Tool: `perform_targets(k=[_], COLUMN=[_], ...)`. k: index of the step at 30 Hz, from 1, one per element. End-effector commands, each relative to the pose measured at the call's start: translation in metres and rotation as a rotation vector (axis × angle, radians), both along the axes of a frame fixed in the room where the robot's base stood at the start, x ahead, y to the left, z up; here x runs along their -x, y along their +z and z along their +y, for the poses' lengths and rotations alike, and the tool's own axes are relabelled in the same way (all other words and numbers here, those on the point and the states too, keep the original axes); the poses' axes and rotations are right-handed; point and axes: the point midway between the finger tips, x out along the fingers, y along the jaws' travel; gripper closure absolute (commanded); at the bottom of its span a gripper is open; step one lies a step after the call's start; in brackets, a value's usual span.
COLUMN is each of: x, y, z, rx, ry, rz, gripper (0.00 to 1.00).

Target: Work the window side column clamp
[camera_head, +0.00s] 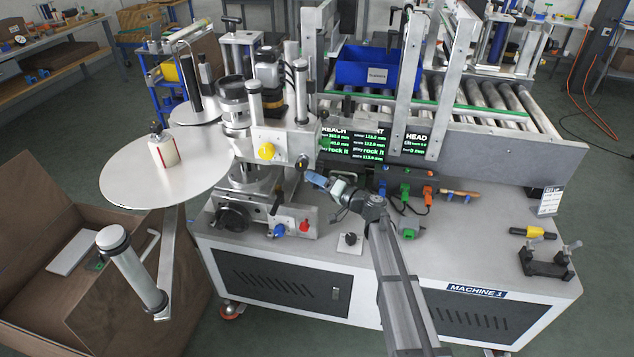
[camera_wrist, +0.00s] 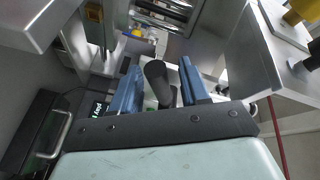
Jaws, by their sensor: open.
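The labeller head (camera_head: 270,135) stands on a column at the left end of the machine. It carries a yellow knob (camera_head: 266,151), a black knob (camera_head: 303,163) and a dark lever (camera_head: 276,204) low down. I cannot tell which of these is the window side column clamp. My gripper (camera_head: 318,180) is just right of the labeller column, near the black knob. In the wrist view my blue fingers (camera_wrist: 158,75) are open, with a dark rounded handle (camera_wrist: 157,83) showing between them. Whether they touch it cannot be told.
A red knob (camera_head: 305,225) and a blue knob (camera_head: 280,231) sit low on the column base. A display (camera_head: 370,142) and the roller conveyor (camera_head: 490,97) are behind. A black knob on a white plate (camera_head: 350,240) stands on the bench top. A large disc (camera_head: 130,172) is left.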

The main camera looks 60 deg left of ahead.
Motion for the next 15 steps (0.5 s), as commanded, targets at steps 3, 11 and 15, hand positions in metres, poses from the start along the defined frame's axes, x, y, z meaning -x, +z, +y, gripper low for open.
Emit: perform_targets(k=[3, 11, 15], x=[-0.0001, -0.0002, -0.0002], y=[0.0000, -0.0001, -0.0001], z=[-0.0002, -0.0004, -0.0004], rx=[0.000, 0.000, 0.000], ry=[0.000, 0.000, 0.000], rz=[0.000, 0.000, 0.000], gripper=[0.63, 0.88, 1.00])
